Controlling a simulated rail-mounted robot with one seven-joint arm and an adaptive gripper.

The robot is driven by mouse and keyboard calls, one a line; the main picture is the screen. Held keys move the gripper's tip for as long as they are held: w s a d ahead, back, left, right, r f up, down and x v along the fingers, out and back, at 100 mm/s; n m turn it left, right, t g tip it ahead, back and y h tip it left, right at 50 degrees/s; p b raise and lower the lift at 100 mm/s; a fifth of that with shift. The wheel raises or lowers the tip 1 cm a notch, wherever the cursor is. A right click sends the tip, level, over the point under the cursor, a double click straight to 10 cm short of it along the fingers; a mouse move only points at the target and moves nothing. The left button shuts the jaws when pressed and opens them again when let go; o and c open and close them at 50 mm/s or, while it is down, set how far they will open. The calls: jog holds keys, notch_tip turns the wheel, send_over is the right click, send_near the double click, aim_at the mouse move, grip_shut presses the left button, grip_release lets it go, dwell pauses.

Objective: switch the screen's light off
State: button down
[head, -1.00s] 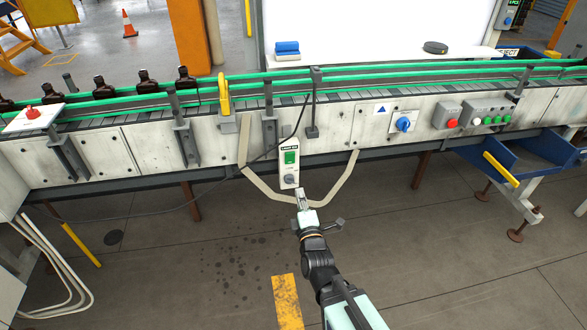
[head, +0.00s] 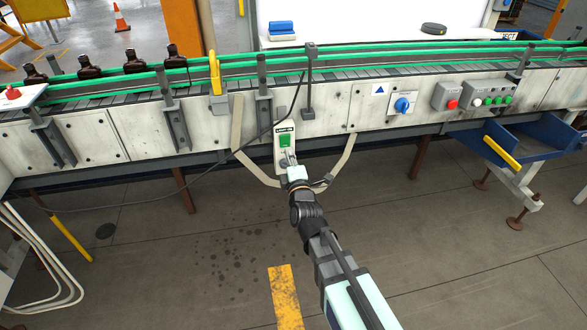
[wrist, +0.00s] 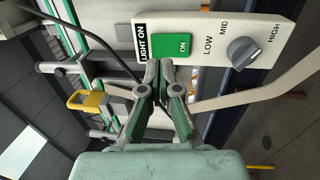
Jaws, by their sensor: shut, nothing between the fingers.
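The white control box (head: 279,153) hangs on the front of the conveyor below a cable. In the wrist view the box (wrist: 200,22) has a "LIGHT ON" label, a green switch (wrist: 173,43) marked ON, and a grey dial (wrist: 243,52) marked LOW, MID, HIGH. The green switch also shows in the head view (head: 285,141). My gripper (head: 289,156) is shut and empty in front of the box. In the wrist view its fingertips (wrist: 160,66) are just below the switch; I cannot tell whether they touch it. The bright white screen (head: 375,18) stands behind the conveyor.
Dark amber bottles (head: 133,62) stand on the conveyor at left. A yellow handle (head: 214,75), a blue knob (head: 402,104) and a button box (head: 487,98) are along the conveyor. A blue tray (head: 540,147) juts out at right. A beige strap (head: 340,158) loops near my gripper.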

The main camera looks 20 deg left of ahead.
jog(key=shift+x, duration=2.35)
jog(key=r+p, duration=0.1)
jog(key=p, duration=0.2)
jog(key=shift+w+a, duration=0.1)
jog(key=shift+w, duration=0.05)
jog(key=shift+f+g, duration=0.3)
jog(key=shift+f, duration=0.1)
jog(key=p, duration=0.6)
send_near(286, 139)
jog(key=s+d+r, duration=0.3)
jog(key=s, duration=0.3)
jog(key=shift+w+a+f, duration=0.1)
jog(key=shift+w+f, duration=0.15)
